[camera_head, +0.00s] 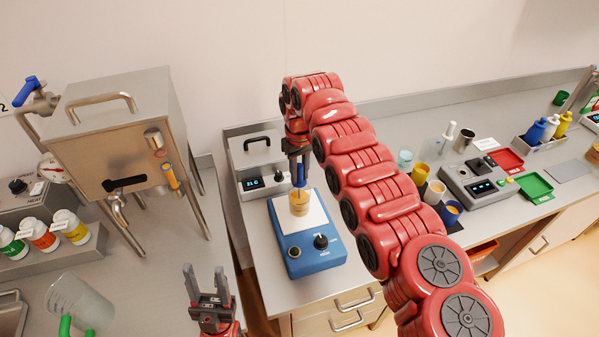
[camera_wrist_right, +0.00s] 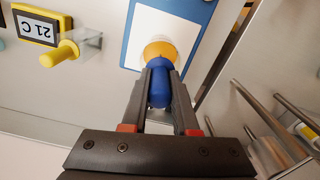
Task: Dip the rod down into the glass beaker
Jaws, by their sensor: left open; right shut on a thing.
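The glass beaker (camera_head: 299,207) with amber contents stands on the white top of the blue hotplate (camera_head: 306,258). My right gripper (camera_head: 299,163) is directly above it, shut on the blue handle of the rod (camera_head: 300,180), which points down. The handle's lower end is at the beaker's mouth; how deep the rod reaches inside is hard to tell. In the right wrist view the blue handle (camera_wrist_right: 159,85) sits between the fingers, with the beaker (camera_wrist_right: 160,50) just beyond it. My left gripper (camera_head: 205,272) is open and empty at the lower left, away from the beaker.
A device with a lit display (camera_head: 252,183) stands behind the hotplate. A steel hopper (camera_head: 120,130) on legs is at left, near several bottles and a clear jar (camera_head: 80,303). Cups, a grey meter (camera_head: 478,184) and trays fill the right counter.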

